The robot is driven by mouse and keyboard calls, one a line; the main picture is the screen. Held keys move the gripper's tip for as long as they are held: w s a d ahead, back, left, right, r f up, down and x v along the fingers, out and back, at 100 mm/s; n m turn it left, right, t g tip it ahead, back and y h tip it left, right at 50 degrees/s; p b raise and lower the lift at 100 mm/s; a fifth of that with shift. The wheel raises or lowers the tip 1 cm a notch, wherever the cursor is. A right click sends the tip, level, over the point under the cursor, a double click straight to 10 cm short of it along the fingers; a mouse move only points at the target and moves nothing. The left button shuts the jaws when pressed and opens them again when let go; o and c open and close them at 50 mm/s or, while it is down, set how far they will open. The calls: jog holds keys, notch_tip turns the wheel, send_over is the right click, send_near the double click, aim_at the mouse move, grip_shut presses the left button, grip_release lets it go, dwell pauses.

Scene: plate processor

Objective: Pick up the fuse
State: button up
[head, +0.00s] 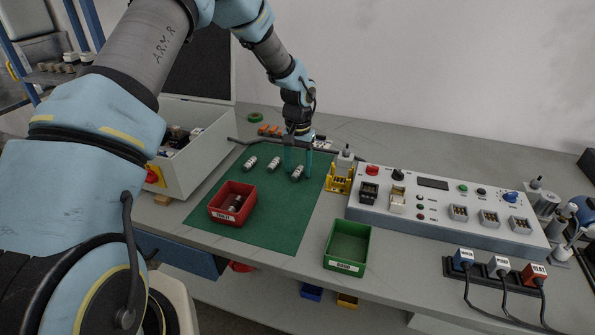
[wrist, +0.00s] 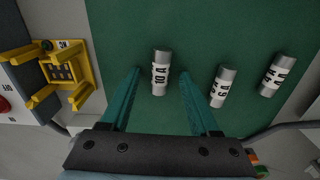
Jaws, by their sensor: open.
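Several cylindrical fuses with silver ends and white labelled bodies lie on the green mat (head: 285,236). The one marked 10 A (wrist: 160,74) is nearest the yellow fixture; in the head view it is the right one (head: 297,173). The 6 A fuse (wrist: 222,86) is in the middle (head: 274,164), and a third fuse (wrist: 271,76) is farthest from the fixture (head: 251,163). My gripper (head: 299,171) points down over the mat. In the wrist view its teal fingers (wrist: 160,72) are open, one on each side of the 10 A fuse, apart from it.
A yellow fixture (head: 340,180) stands right of my gripper, before the grey control panel (head: 450,217). A red bin (head: 232,203) with small cylindrical pieces sits at the mat's front left. An empty green bin (head: 347,247) stands near the table's front edge.

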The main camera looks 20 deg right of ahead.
jog(key=shift+c, duration=0.4)
grip_shut()
